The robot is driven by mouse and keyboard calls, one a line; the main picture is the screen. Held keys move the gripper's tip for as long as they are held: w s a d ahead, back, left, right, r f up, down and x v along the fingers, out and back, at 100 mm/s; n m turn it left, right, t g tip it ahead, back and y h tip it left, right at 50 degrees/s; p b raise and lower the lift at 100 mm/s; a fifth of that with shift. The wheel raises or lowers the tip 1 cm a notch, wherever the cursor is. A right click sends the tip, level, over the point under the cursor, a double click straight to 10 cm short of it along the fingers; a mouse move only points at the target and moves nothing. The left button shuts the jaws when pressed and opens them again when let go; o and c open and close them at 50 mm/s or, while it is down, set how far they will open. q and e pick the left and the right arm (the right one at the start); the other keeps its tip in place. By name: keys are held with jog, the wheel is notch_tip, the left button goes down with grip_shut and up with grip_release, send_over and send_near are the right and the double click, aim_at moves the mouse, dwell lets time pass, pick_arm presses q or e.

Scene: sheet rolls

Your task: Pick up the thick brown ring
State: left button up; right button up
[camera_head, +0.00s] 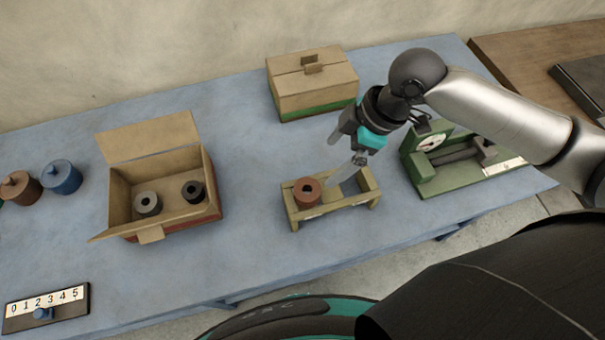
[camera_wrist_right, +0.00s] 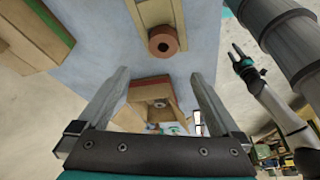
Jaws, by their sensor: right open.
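The thick brown ring (camera_head: 307,194) sits at the left end of a small tan wooden stand (camera_head: 331,212), its hole facing up. My right gripper (camera_head: 345,165) is open and empty, up and to the right of the ring, with a finger in front of the stand's right part. In the right wrist view the ring (camera_wrist_right: 163,42) lies beyond the open fingertips (camera_wrist_right: 158,75), roughly centred between them and apart from both. My left gripper (camera_wrist_right: 246,64) seems to show small at the right of that view; its jaws are unclear.
An open cardboard box (camera_head: 118,195) holds a grey roll (camera_head: 148,204) and a black roll (camera_head: 193,191). A closed box (camera_head: 312,86) stands behind. A green dial device (camera_head: 421,179) is close on the right. Blue table is clear between box and stand.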

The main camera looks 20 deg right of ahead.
send_near(306, 189)
jog(key=shift+a+f+b, duration=0.3)
jog(key=shift+f, duration=0.05)
jog(key=x, duration=0.3)
jog(key=shift+w+f, duration=0.1)
jog(key=shift+f, duration=0.2)
jog(key=shift+a+f, duration=0.2)
jog(key=shift+f, duration=0.2)
jog(key=b+x, duration=0.1)
jog(key=x, duration=0.3)
jog(key=shift+f, duration=0.45)
pick_arm(q)
jog(key=shift+s+f, duration=0.45)
jog(key=shift+s, duration=0.2)
jog(key=shift+s+f, duration=0.4)
jog(key=shift+s, duration=0.2)
pick_arm(e)
jog(key=shift+c, duration=0.2)
jog(key=c, duration=0.3)
jog(key=shift+w+r, duration=0.1)
jog(key=c, duration=1.1)
pick_arm(q)
jog(key=shift+s, duration=0.25)
